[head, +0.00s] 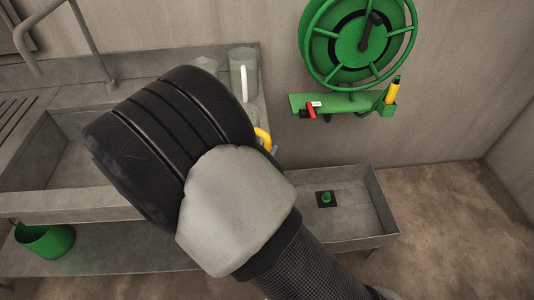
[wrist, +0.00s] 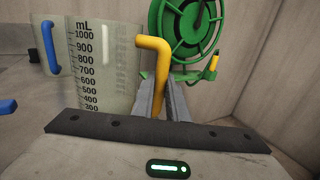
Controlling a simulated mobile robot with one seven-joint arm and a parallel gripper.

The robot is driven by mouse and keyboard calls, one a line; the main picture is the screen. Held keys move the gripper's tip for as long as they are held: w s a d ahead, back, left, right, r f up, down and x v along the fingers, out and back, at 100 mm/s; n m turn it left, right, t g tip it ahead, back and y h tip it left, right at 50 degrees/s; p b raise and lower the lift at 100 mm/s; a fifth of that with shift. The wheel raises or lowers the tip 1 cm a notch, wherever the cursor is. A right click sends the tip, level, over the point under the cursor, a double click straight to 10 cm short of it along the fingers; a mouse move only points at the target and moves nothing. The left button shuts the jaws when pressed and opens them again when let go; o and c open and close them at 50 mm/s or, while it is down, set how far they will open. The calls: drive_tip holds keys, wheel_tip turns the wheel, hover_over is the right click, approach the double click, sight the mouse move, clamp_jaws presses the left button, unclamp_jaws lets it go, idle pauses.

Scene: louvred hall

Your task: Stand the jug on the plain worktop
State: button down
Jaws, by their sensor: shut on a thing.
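The jug (wrist: 95,70) is clear, with a dark mL scale and a yellow handle. It stands close in front of the wrist view and looks about upright. My gripper (wrist: 164,100) is shut on the yellow handle (wrist: 153,46), which rises between its two fingers. In the head view only the jug's yellow handle (head: 264,138) shows past my arm; most of its body is hidden, and so are my fingers. The jug's base is hidden, so I cannot tell whether it touches anything. The grey worktop (head: 28,95) with a sink runs along the wall at left.
Grey-green jugs or canisters, one with a white handle (head: 243,75), stand at the back. A blue handle (wrist: 49,47) shows at left in the wrist view. A green hose reel (head: 322,50) hangs on the wall above a low tray (head: 372,215). A green bucket (head: 45,240) sits lower left.

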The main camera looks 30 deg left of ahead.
drive_tip(key=shift+f, duration=0.15)
drive_tip(key=c, duration=1.7)
unclamp_jaws()
drive_tip(key=shift+c, duration=0.2)
drive_tip(key=shift+r, duration=0.25)
drive_tip(key=s+d, duration=0.1)
drive_tip(key=s, duration=1.1)
drive_tip(key=shift+d, duration=0.2)
